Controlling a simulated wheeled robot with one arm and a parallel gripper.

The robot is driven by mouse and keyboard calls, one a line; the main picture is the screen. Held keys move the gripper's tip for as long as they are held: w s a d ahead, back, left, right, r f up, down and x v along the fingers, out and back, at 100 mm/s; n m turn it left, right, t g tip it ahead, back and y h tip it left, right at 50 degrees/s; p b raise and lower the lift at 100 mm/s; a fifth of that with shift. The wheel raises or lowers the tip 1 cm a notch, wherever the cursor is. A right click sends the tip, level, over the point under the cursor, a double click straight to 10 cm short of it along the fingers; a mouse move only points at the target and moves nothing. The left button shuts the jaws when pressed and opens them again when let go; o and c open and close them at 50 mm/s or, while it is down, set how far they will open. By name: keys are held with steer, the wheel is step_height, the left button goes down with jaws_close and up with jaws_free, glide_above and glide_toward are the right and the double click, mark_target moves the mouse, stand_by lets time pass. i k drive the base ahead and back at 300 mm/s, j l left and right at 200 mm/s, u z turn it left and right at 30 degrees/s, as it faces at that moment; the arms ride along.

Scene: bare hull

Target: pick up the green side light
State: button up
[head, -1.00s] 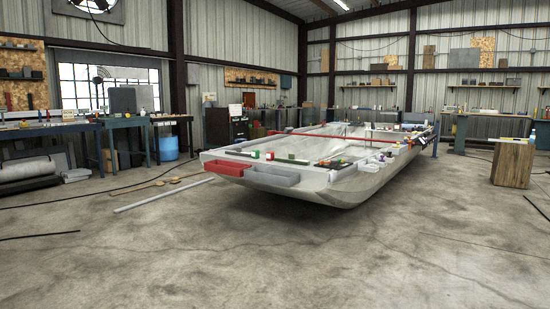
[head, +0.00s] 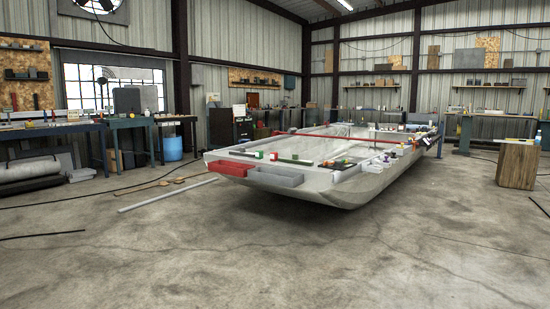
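My gripper is not in view, and nothing is seen touching the green object.
A red bin (head: 230,169) and a grey bin (head: 276,176) hang on the hull's near end. A long pale bar (head: 165,196) lies on the floor to the left. A wooden block (head: 517,164) stands at right. The concrete floor in front is clear.

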mark_target(259, 154)
steer(key=i+j+u, duration=0.3)
steer(key=i, duration=0.45)
steer(key=i+u, duration=0.3)
steer(key=i, duration=0.4)
